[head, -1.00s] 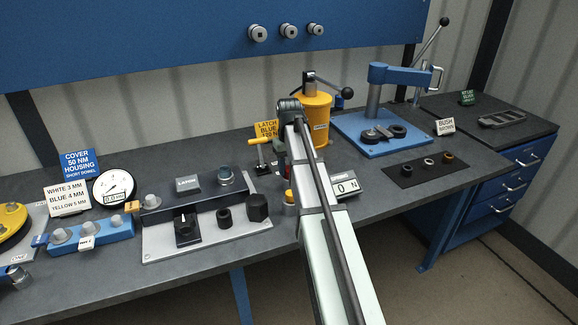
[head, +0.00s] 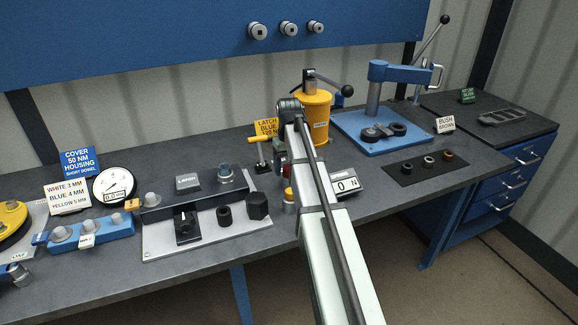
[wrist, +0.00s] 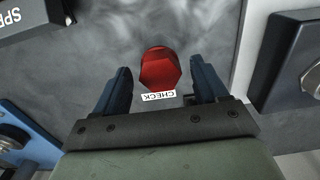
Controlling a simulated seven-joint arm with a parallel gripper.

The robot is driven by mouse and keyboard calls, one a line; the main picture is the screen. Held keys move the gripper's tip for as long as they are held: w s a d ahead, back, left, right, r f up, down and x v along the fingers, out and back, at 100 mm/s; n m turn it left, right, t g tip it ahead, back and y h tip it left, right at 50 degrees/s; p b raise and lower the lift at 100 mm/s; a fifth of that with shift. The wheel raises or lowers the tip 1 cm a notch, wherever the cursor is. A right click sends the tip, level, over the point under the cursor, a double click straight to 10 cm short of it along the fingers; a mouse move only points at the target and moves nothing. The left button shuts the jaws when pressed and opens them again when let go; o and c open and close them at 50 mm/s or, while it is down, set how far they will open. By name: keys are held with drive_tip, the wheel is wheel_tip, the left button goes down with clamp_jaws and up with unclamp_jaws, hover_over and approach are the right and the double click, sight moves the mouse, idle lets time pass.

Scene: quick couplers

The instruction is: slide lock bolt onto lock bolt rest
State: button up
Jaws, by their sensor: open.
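My gripper (wrist: 160,70) is open in the wrist view, with one dark blue finger on each side of a red six-sided piece (wrist: 160,68). Gaps show between the fingers and the red piece, so it is not clamped. A small white label reading CHECK (wrist: 158,96) lies just in front of it. I cannot tell which thing is the lock bolt or its rest, as neither carries a readable name. In the head view my own arm hides the gripper and most of the spot below it.
A yellow T-handled tool (head: 264,138) stands left of my arm. A yellow cylinder (head: 316,118) is behind it and a small display (head: 346,184) to its right. A grey plate (head: 160,244) with dark fittings lies left.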

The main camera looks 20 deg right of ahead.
drive_tip(key=shift+r, duration=0.1)
wheel_tip(320, 180, up, 14)
drive_tip(key=shift+f, duration=0.2)
idle(0.4)
idle(0.4)
